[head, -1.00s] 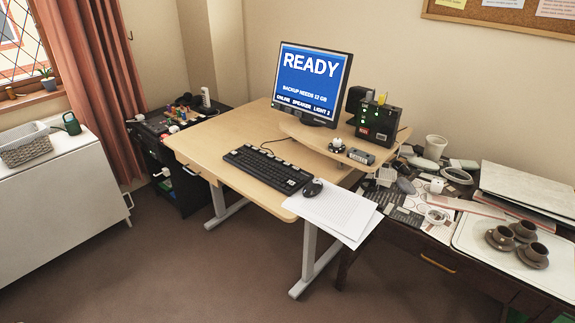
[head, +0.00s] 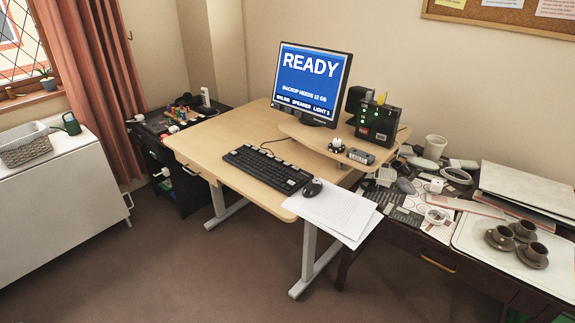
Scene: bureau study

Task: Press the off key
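A black keyboard (head: 267,170) lies on the light wooden desk (head: 215,135). Some of its keys are paler, along the far edge and near its right end, but I cannot read their labels, so I cannot tell which is an off key. The monitor (head: 310,85) behind it is lit blue and reads "READY", "BACKUP NEEDS 12 GB" and a line with "ONLINE SPEAKER LIGHT". Neither of my grippers is in the head view.
A mouse (head: 312,188) and white papers (head: 332,212) lie right of the keyboard. A black box with green lights (head: 377,122) stands on the raised shelf. A cluttered dark table with brown cups (head: 500,238) is at right. The floor (head: 180,270) in front is clear.

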